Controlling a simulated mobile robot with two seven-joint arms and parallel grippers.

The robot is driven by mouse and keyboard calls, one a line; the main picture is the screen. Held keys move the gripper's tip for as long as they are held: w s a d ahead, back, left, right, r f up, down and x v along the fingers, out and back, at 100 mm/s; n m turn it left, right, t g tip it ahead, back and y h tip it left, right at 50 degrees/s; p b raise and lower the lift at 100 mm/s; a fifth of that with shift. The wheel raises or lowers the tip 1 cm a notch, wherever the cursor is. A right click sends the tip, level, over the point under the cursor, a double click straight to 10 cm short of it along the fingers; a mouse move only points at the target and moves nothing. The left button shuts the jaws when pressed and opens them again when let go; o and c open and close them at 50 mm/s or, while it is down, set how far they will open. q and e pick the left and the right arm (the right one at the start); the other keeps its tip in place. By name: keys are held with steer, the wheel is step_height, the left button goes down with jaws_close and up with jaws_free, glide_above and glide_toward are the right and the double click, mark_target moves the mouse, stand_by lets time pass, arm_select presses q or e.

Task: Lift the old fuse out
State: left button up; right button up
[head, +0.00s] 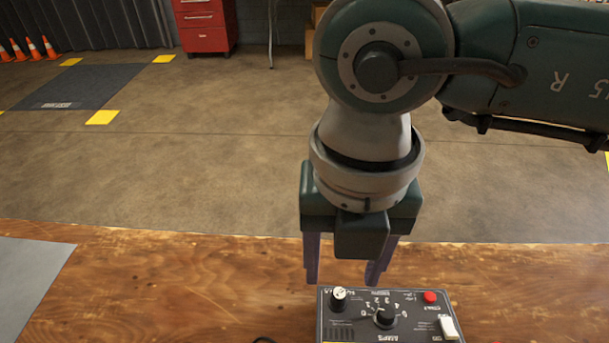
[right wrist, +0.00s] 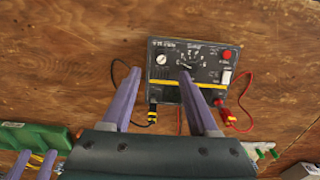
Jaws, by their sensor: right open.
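A dark charger box (head: 345,325) with a printed panel lies at the front edge of the head view; it also shows in the right wrist view (right wrist: 210,72). At its upper left corner stands a small round post with a pale top, which looks like the old fuse (head: 339,296); it also shows in the right wrist view (right wrist: 161,60). My right gripper (head: 342,280) points down over the panel. Its two purple fingers are apart, with nothing between them, and the fuse appears just beyond their tips.
A black dial (head: 385,318), red button (head: 430,297) and white switch (head: 448,327) stand on the panel. Black and red leads (right wrist: 250,100) curve around the box on the wooden bench (head: 180,280). A green object (right wrist: 35,137) lies at lower left. A grey sheet (head: 30,280) lies left.

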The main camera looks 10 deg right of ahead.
mark_target(340, 291)
steer(key=f, duration=0.5)
steer(key=shift+w+d+f+b, duration=0.2)
steer(key=shift+w+f+b, duration=0.05)
steer(key=shift+b, duration=0.15)
jaws_close()
